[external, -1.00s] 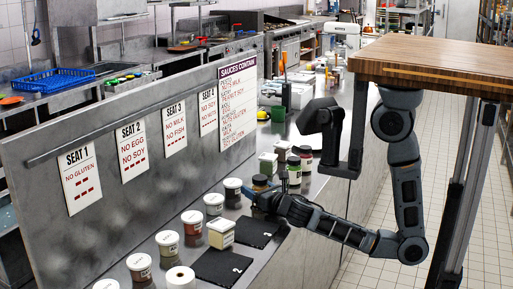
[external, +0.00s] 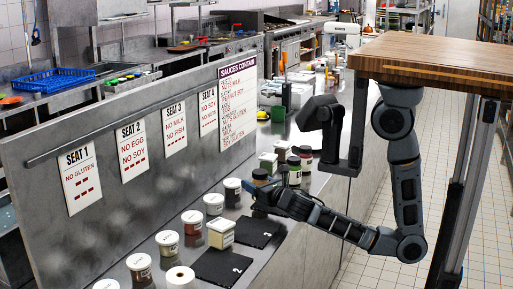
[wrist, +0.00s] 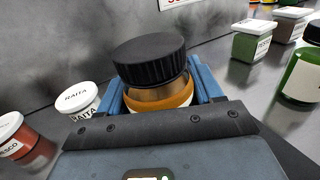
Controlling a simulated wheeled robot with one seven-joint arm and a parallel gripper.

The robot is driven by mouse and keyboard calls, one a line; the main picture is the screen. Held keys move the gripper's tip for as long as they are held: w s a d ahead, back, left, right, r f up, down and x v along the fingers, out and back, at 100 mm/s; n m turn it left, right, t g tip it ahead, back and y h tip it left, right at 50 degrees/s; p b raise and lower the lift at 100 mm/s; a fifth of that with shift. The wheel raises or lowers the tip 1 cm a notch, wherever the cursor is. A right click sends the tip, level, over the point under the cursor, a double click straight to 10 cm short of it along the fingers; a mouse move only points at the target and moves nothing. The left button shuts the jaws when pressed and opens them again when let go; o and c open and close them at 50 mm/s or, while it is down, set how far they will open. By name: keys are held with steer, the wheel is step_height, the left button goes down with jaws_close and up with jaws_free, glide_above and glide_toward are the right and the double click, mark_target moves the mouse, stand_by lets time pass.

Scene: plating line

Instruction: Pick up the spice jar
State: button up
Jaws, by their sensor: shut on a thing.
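The spice jar has a ribbed black lid (wrist: 150,60) and an orange-brown body. In the wrist view it stands between the two blue fingers of my gripper (wrist: 160,98), which are shut on it. Its lower part is hidden by the gripper. In the external view the jar (external: 260,175) shows at the end of my gripper (external: 256,187), above the metal counter. I cannot tell how far its base is from the counter.
White-lidded tubs line the counter on the left, including one labelled RAITA (wrist: 82,100) and a red one (wrist: 20,135). A green-bodied jar (wrist: 301,72) and a square green container (wrist: 251,42) stand on the right. Black mats (external: 221,266) lie nearby.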

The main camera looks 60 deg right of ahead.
step_height(320, 180, up, 2)
steer(key=shift+r, duration=0.15)
steer(key=s+d+r+p, duration=0.4)
steer(key=s+d+r, duration=0.15)
steer(key=d, duration=0.35)
steer(key=w+d+r+m+g+h+p, duration=0.1)
steer(key=w+d+m+g+h+p, duration=0.2)
steer(key=d, duration=1.3)
steer(key=w+d+m+g+h, duration=0.1)
steer(key=d+m+g+h, duration=0.35)
steer(key=d, duration=1.25)
steer(key=s+d+r+m+g+h+p, duration=0.15)
steer(key=s+d, duration=0.45)
steer(key=d, duration=0.6)
steer(key=s+d+r+g+h+p, duration=0.15)
steer(key=s+d, duration=0.35)
steer(key=d, duration=0.6)
steer(key=b, duration=0.5)
glide_above(320, 142)
steer(key=shift+y, duration=0.45)
steer(key=shift+d+f, duration=0.1)
steer(key=shift+f, duration=5.55)
steer(key=shift+f, duration=0.15)
